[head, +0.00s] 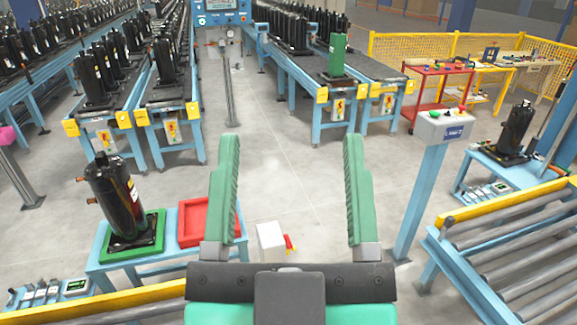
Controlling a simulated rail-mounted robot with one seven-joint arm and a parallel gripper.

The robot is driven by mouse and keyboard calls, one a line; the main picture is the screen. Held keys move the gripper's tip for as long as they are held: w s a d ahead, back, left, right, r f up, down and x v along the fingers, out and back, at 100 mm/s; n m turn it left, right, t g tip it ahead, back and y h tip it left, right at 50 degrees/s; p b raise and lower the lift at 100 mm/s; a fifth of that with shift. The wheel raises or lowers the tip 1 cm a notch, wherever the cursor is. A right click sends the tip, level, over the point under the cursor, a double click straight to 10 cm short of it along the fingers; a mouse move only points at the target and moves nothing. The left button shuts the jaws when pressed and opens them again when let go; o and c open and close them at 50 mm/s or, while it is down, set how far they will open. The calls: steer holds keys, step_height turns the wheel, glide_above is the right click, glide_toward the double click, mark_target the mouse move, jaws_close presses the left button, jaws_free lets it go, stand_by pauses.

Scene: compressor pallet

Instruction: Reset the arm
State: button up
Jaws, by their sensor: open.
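My gripper (289,190) shows at the bottom middle of the head view. A black compressor (112,195) stands upright on a green tray (150,245) on a blue table, left of my gripper.
A red tray (190,240) is partly hidden behind the left finger. A white box (270,240) shows between the fingers. A control post (440,127) and a roller conveyor (520,250) stand at right. Conveyors with black compressors (165,60) fill the back. Open floor lies ahead.

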step_height(320, 180, up, 12)
steer(key=p, duration=1.2)
step_height(320, 180, down, 33)
steer(key=b, duration=3.2)
steer(key=shift+r+b, duration=0.15)
steer(key=shift+b, duration=0.15)
